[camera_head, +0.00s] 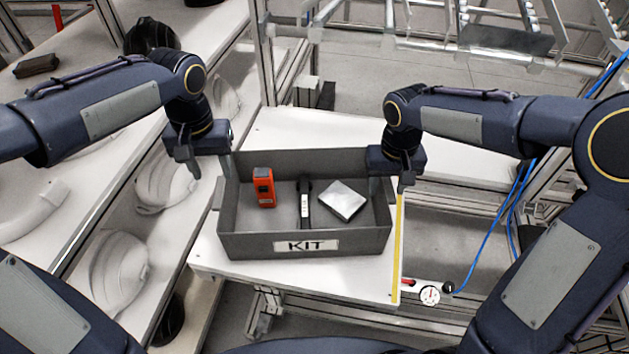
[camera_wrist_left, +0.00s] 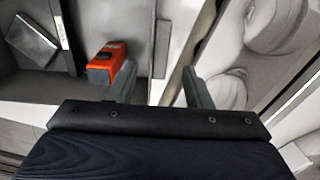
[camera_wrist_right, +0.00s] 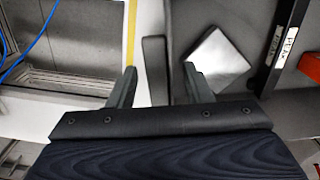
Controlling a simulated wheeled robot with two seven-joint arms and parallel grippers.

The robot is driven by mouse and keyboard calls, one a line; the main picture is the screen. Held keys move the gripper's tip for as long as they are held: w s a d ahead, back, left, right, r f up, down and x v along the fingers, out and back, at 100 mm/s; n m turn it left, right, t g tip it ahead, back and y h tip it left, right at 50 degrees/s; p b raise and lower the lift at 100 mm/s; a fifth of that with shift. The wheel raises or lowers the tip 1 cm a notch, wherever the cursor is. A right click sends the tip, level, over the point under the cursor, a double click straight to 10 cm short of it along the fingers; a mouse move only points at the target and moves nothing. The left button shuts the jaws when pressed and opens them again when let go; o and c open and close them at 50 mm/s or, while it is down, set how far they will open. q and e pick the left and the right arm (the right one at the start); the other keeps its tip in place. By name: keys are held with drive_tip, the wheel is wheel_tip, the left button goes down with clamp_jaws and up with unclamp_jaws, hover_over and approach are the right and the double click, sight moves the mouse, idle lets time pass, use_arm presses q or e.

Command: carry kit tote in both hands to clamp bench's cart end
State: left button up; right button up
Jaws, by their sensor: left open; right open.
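The grey kit tote (camera_head: 245,240), labelled KIT on its front, stands upright on the white bench (camera_head: 345,287). It holds an orange device (camera_head: 263,187), a black tool with a white label (camera_head: 304,203) and a silver-white box (camera_head: 342,201). My left gripper (camera_head: 207,168) is open at the tote's left side; in the left wrist view (camera_wrist_left: 158,88) its fingers are spread near the tote's wall. My right gripper (camera_head: 392,180) is open at the right side; in the right wrist view (camera_wrist_right: 158,85) its fingers stand either side of the tote's side handle (camera_wrist_right: 155,68). I cannot tell whether they touch.
Shelves with white helmet shells (camera_head: 118,268) stand to the left. A yellow strip (camera_head: 398,245) runs along the bench's right edge. A gauge (camera_head: 429,295) and a blue hose (camera_head: 490,230) are at the lower right. Clear white bench surface (camera_head: 310,130) lies behind the tote.

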drive_tip(key=shift+r, duration=0.25)
use_arm(q)
wheel_tip(320, 180, up, 5)
drive_tip(key=shift+f, duration=0.1)
use_arm(e)
wheel_tip(320, 180, up, 12)
drive_tip(key=shift+f, duration=0.25)
